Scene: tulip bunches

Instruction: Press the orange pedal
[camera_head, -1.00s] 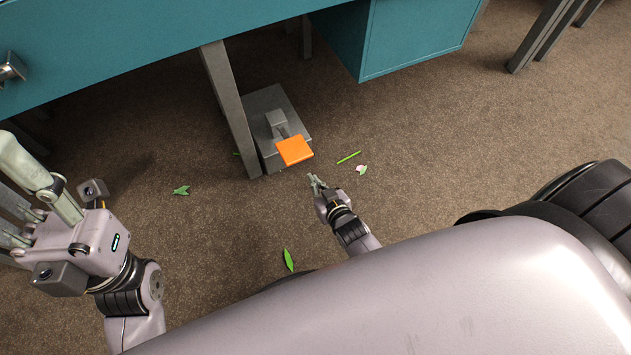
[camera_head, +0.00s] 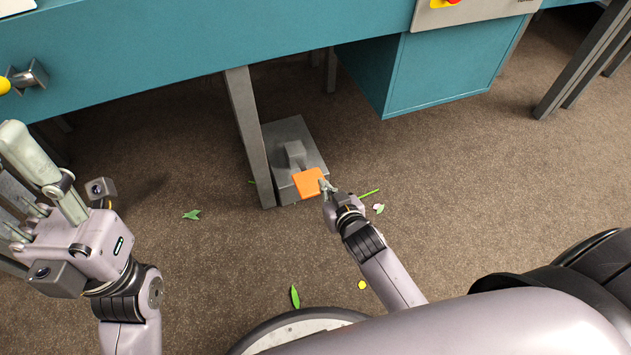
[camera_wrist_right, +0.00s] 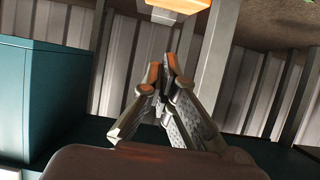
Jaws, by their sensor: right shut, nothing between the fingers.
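The orange pedal (camera_head: 308,182) sits on the front of a grey pedal base (camera_head: 297,140) on the floor, under the teal machine. My right gripper (camera_head: 326,186) is shut and empty, its fingertips at the pedal's right edge in the head view. Whether they touch it I cannot tell. In the right wrist view the shut fingers (camera_wrist_right: 165,68) point toward the pedal (camera_wrist_right: 180,5), which shows at the top edge. My left gripper (camera_head: 28,190) is at the left, away from the pedal, with its fingers apart and nothing seen between them.
A grey table leg (camera_head: 250,140) stands just left of the pedal base. A teal cabinet (camera_head: 440,70) hangs to the right.

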